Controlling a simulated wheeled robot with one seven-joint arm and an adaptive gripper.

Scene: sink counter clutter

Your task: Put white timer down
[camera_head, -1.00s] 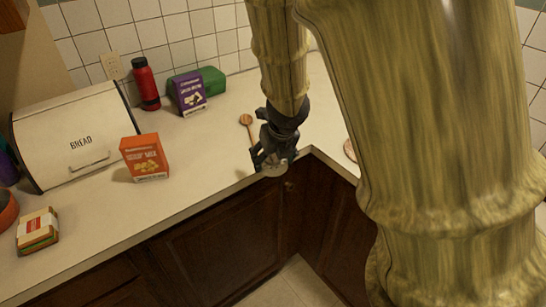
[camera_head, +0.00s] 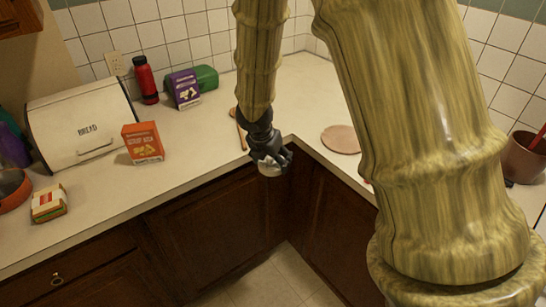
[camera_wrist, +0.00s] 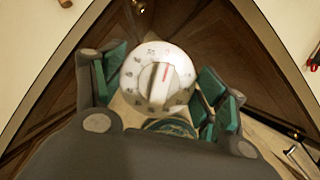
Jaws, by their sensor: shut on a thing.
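The white timer (camera_wrist: 148,82), round with a grey-white dial knob and a red mark, is held between the green-padded fingers of my gripper (camera_wrist: 160,92) in the wrist view. In the head view my dark gripper (camera_head: 270,163) is at the inner corner of the counter, in front of its edge. The timer (camera_head: 270,170) shows there as a small pale shape at the fingertips. Below it are the brown cabinet doors and the floor, not the countertop (camera_head: 205,140).
An orange soup mix box (camera_head: 142,143), a bread box (camera_head: 82,125), a purple box (camera_head: 184,89) and a red bottle (camera_head: 146,80) stand on the left counter. A round pinkish board (camera_head: 341,139) lies on the right counter.

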